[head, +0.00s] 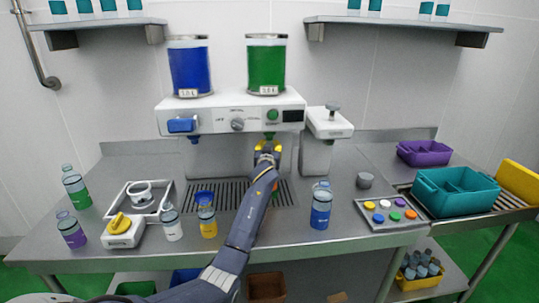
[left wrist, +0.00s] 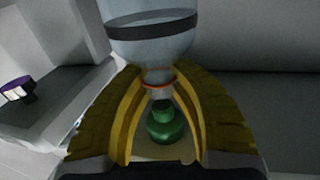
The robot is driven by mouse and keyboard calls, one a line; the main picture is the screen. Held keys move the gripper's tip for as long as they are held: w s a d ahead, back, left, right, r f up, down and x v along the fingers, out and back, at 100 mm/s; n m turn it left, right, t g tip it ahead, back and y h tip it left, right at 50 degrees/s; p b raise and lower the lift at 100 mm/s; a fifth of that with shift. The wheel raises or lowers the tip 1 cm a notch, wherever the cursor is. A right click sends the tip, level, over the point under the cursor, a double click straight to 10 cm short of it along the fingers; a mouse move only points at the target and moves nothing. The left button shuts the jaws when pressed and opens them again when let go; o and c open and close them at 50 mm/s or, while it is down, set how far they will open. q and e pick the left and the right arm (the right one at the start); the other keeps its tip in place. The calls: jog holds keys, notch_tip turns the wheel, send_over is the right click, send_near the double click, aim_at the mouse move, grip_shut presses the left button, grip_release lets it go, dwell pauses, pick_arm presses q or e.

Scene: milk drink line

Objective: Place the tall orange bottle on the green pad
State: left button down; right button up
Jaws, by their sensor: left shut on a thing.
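My left gripper (head: 267,149) is in front of the dispenser, under its green outlet (head: 270,135). In the left wrist view its yellow fingers (left wrist: 160,84) are shut around the neck of a clear bottle with a dark band (left wrist: 150,38) and an orange ring at the neck. In the head view my arm hides most of this bottle; a small orange patch (head: 275,187) shows beside the arm. A green nozzle-like part (left wrist: 164,124) shows between the fingers. I cannot make out a green pad. My right gripper is not in view.
The dispenser (head: 231,113) carries a blue tank (head: 189,66) and a green tank (head: 266,63). A blue bottle (head: 321,207) stands right of my arm; a yellow bottle (head: 207,222) and a white one (head: 171,222) stand left. A tray of coloured discs (head: 371,224) lies farther right.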

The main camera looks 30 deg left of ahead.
pick_arm(q)
jog(key=shift+f, duration=1.9)
jog(key=c, duration=1.2)
grip_release()
jog(key=shift+o, duration=0.2)
jog(key=shift+s+d, duration=0.1)
jog(key=v, duration=1.2)
